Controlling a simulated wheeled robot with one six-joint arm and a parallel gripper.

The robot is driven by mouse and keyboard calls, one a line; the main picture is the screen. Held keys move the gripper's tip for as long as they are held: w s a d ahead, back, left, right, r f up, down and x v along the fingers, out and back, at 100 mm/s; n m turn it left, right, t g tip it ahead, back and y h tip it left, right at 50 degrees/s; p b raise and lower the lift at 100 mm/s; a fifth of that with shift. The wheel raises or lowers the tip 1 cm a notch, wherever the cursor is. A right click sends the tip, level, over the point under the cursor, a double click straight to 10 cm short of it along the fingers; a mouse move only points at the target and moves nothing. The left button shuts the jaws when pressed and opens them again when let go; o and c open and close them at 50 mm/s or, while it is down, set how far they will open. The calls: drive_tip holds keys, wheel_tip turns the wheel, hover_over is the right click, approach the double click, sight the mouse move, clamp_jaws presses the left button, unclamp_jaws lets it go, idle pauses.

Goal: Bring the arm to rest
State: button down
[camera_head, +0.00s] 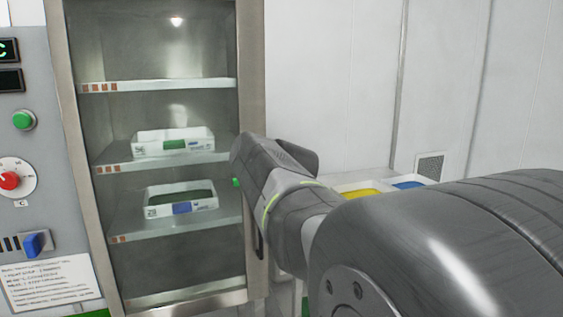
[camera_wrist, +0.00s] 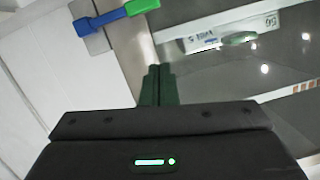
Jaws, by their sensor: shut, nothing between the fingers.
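My arm (camera_head: 430,240) reaches in from the lower right in the head view, with its wrist in front of the right side of the cabinet frame. My gripper (camera_wrist: 158,72) shows in the wrist view with its dark green fingers together and nothing between them. In the head view the fingers are mostly hidden behind the wrist. The fingertips point toward the cabinet's front frame. I cannot tell whether they touch it.
A cabinet with shelves (camera_head: 160,87) stands ahead, holding an upper white tray (camera_head: 150,152) and a lower white tray (camera_head: 205,203). A control panel (camera_head: 30,130) is at left. Yellow (camera_head: 362,190) and blue (camera_head: 408,185) items sit behind my arm.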

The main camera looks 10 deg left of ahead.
idle(0.4)
drive_tip(key=d+f+x, duration=0.1)
drive_tip(key=x, duration=0.9)
drive_tip(key=shift+w+d, duration=0.3)
drive_tip(key=shift+w, duration=0.1)
drive_tip(key=shift+f, duration=0.15)
